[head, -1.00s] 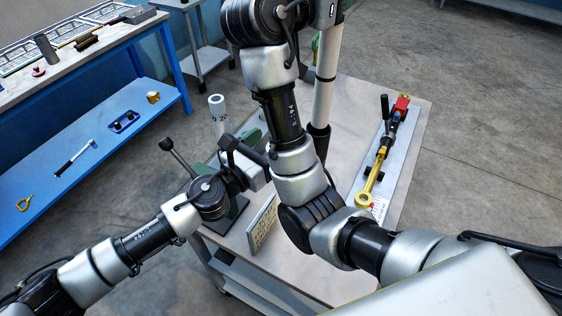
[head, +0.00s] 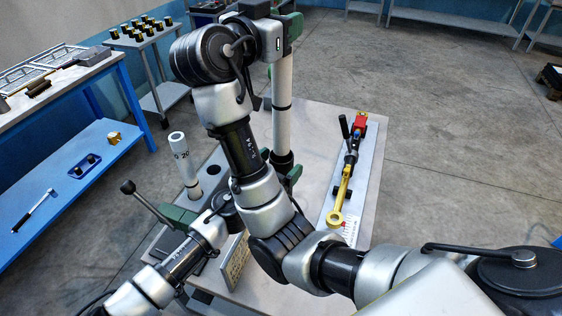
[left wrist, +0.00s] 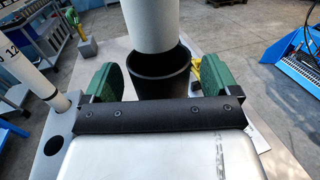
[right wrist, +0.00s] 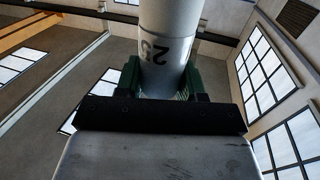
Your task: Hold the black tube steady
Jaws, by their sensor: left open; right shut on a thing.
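The black tube (head: 283,160) stands upright on the grey table. In the left wrist view the black tube (left wrist: 162,82) shows its open mouth between the two green fingers of my left gripper (left wrist: 156,76), which is open around it. My right gripper (head: 284,38) is shut on the upper part of a long white tube (head: 283,90) and holds it upright over the black tube. The white tube's (left wrist: 150,25) lower end overlaps the mouth; I cannot tell whether it is inside. In the right wrist view this tube (right wrist: 165,40) bears a number. My right arm hides much of my left gripper in the head view.
Another white tube marked 20 (head: 184,165) stands at the table's left, near holes and a black-knobbed lever (head: 150,205). A yellow ring-ended tool (head: 338,205) lies on a plate at right. A small sign (head: 236,262) stands in front. A blue bench (head: 70,160) is further left.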

